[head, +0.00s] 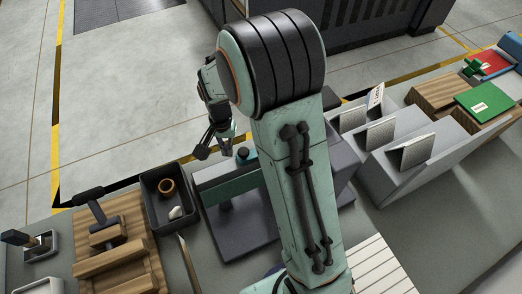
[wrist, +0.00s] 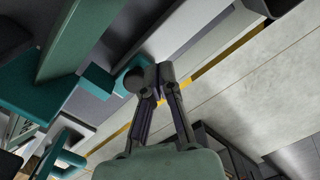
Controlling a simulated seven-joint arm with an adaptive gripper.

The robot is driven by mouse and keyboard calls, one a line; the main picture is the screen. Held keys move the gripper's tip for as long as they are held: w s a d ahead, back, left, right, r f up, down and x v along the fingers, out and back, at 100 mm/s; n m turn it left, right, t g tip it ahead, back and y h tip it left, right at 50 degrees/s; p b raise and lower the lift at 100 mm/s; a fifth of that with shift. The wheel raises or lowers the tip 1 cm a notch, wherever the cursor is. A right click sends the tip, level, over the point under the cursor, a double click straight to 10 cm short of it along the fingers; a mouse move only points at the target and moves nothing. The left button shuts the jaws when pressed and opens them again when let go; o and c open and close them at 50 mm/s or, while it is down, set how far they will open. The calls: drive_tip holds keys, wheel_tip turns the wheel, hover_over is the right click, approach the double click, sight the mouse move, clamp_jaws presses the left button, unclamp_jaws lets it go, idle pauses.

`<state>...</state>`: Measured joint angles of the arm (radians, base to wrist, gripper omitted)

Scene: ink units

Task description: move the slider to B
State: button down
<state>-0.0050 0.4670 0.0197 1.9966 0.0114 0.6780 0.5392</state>
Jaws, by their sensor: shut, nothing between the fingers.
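A green rail unit (head: 225,180) stands on a grey base plate (head: 228,235), partly hidden behind my arm. A dark teal knob (head: 242,154), likely the slider's, sits at the rail's top edge. My gripper (head: 214,148) is just left of the knob, above the rail's far side. In the wrist view my gripper (wrist: 162,74) is shut and empty. Its fingertips overlap a teal piece (wrist: 125,72) beside the long green rail (wrist: 60,38). I cannot tell whether they touch it. No mark B is readable in either view.
Left of the rail stand a black bin (head: 160,208) with a brown ring (head: 166,187) and a pale piece, and a wooden fixture (head: 118,235) with a dark handle. Grey stands with pale plates (head: 412,152) and wooden blocks are at the right. Open floor lies beyond the bench.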

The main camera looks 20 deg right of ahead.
idle(0.3)
drive_tip(key=shift+f, duration=1.7)
drive_tip(key=shift+d, duration=0.15)
